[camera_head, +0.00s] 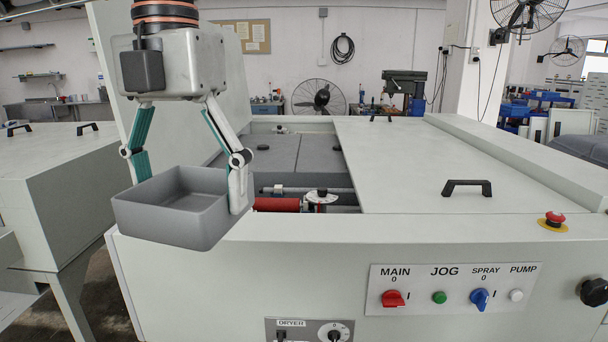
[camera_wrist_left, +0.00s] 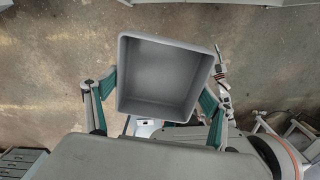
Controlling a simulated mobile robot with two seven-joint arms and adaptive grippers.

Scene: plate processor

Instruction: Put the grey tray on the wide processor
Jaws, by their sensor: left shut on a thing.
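The grey tray (camera_head: 177,229) is an empty, open square box. My left gripper (camera_head: 185,195) comes down from above, its two fingers on opposite sides of the tray. It holds the tray close to level in front of the left end of the wide processor (camera_head: 460,255). The processor's top has a closed lid on the right and an open bay (camera_head: 290,160) at the left. My right gripper is not in view.
A black lid handle (camera_head: 466,187) and a red stop button (camera_head: 555,219) stand up from the processor's top. Another pale cabinet (camera_head: 70,165) stands to the left across a gap. The right lid (camera_head: 400,165) has wide flat room.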

